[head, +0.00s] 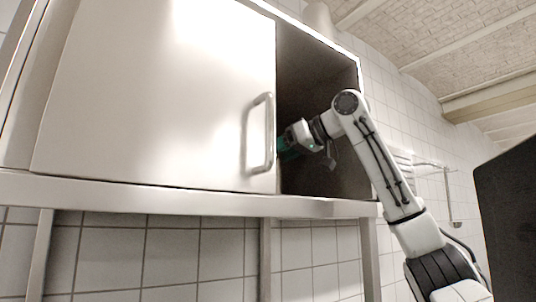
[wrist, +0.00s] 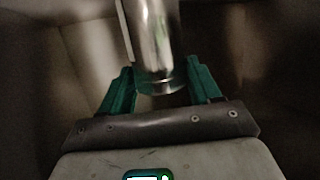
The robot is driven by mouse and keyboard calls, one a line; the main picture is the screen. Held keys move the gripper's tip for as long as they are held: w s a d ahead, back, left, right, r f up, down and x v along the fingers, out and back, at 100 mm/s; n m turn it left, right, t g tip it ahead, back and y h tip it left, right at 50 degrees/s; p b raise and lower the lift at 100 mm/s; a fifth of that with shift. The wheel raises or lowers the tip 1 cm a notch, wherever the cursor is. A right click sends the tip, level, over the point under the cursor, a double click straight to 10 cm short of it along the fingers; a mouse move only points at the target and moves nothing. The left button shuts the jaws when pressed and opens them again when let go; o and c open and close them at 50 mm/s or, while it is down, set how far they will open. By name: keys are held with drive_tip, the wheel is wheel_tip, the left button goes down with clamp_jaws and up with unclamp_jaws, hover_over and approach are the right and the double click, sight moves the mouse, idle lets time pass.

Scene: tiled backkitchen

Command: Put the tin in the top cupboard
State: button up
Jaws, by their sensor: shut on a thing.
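In the wrist view my green-fingered gripper (wrist: 160,82) is shut on a shiny metal cylinder, the tin (wrist: 153,40). The tin is hidden in the head view. Whether its base touches the cupboard floor cannot be told.
The door edge and handle (head: 268,135) stand close to the left of my gripper. The cupboard's right wall (head: 366,150) is near my arm. A wall rack (head: 430,165) hangs farther right, and a dark panel (head: 510,220) stands at the right edge.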

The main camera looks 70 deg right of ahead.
drive_tip(key=shift+f, duration=0.3)
drive_tip(key=shift+s+d, duration=0.15)
drive_tip(key=shift+d, duration=0.1)
drive_tip(key=o, duration=1)
drive_tip(key=shift+a+f, duration=0.1)
drive_tip(key=shift+a, duration=0.1)
drive_tip(key=o, duration=0.5)
drive_tip(key=shift+c, duration=0.2)
drive_tip(key=b+v, duration=0.3)
drive_tip(key=v, duration=0.9)
